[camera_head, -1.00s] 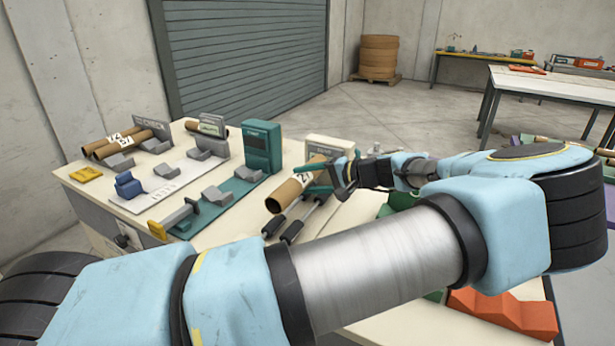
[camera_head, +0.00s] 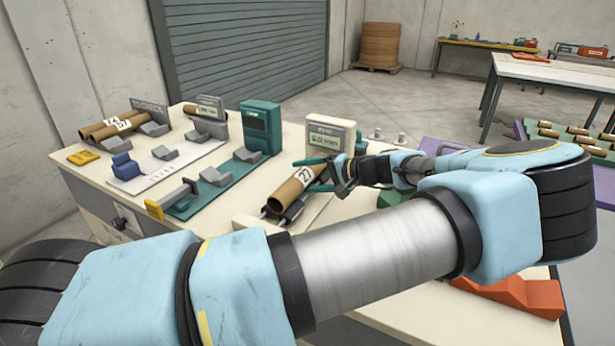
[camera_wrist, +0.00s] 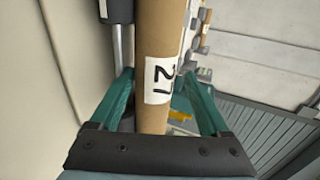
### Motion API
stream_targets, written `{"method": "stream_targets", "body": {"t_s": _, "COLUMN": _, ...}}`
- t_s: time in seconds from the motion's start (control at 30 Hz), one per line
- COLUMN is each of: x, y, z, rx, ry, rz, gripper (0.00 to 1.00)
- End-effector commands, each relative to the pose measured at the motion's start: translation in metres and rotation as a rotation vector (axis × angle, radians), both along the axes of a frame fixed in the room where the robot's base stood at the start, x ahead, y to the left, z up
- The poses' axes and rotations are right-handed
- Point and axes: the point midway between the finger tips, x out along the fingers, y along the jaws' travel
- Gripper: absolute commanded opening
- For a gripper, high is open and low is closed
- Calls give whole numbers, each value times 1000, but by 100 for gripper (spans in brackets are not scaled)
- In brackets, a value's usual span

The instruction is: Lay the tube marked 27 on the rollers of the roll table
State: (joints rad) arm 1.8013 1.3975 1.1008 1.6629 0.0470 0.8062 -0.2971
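The tube marked 27 (camera_head: 292,193) is brown cardboard with a white label. My gripper (camera_head: 316,174) is open around the tube, and narrow gaps show between the fingers and the tube (camera_wrist: 159,78). Much of the rollers is hidden by the tube and my arm.
Other cardboard tubes (camera_head: 112,124) lie at the table's left end. Grey cradles (camera_head: 154,128), a blue block (camera_head: 124,167) and a green unit (camera_head: 261,128) stand left of the roll table. An orange V-block (camera_head: 513,297) sits at the front right.

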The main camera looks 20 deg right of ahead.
Motion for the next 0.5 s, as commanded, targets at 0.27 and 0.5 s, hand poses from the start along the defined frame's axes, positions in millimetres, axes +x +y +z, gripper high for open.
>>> {"method": "stream_targets", "body": {"t_s": 0.27, "x": 0, "y": 0, "z": 0, "rx": 0, "ry": 0, "rz": 0, "gripper": 96}}
{"method": "stream_targets", "body": {"t_s": 0.5, "x": -6, "y": -6, "z": 1, "rx": -1, "ry": 1, "rz": -1, "gripper": 96}}
